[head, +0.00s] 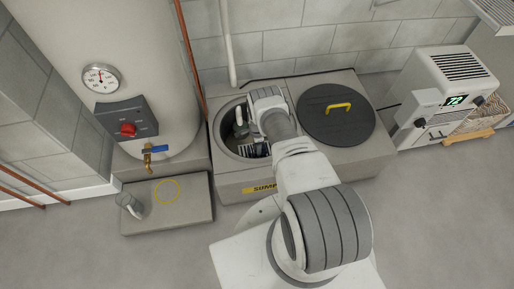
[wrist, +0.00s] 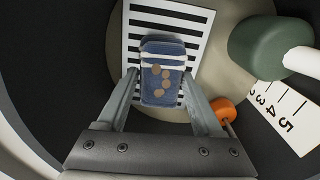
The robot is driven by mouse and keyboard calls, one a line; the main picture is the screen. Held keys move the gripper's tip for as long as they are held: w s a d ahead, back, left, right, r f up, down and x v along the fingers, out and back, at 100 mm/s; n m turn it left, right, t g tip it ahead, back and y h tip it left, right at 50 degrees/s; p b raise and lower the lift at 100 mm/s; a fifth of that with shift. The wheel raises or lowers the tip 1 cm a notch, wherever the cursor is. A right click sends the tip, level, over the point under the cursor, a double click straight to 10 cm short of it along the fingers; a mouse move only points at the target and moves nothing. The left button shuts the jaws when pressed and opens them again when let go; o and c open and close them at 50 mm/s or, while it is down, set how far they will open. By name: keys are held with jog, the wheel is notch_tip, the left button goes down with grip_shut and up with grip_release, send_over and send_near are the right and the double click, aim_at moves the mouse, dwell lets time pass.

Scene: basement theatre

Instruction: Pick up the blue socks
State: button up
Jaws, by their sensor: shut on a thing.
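The blue socks (wrist: 163,62) are a folded bundle with white bands and tan dots. They show in the wrist view, low inside the round sump pit (head: 219,128), in front of a black-and-white striped panel (wrist: 193,17). My gripper (wrist: 160,88) is shut on the socks, with one finger on each side of them. Whether the socks touch the pit floor I cannot tell. In the head view my arm reaches down into the open pit, and the fingers and socks are hidden there.
Inside the pit are a green pump (wrist: 262,48) with a white pipe, an orange float (wrist: 222,108) and a numbered scale (wrist: 290,122). The pit's rim surrounds my arm closely. A dark lid with a yellow handle (head: 337,107) lies to the right; a heater tank (head: 140,60) stands left.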

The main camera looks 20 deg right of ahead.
notch_tip(320, 180, up, 9)
jog(key=p, duration=0.4)
jog(key=shift+r, duration=0.15)
notch_tip(320, 180, up, 8)
jog(key=p, duration=0.8)
jog(key=shift+r, duration=0.15)
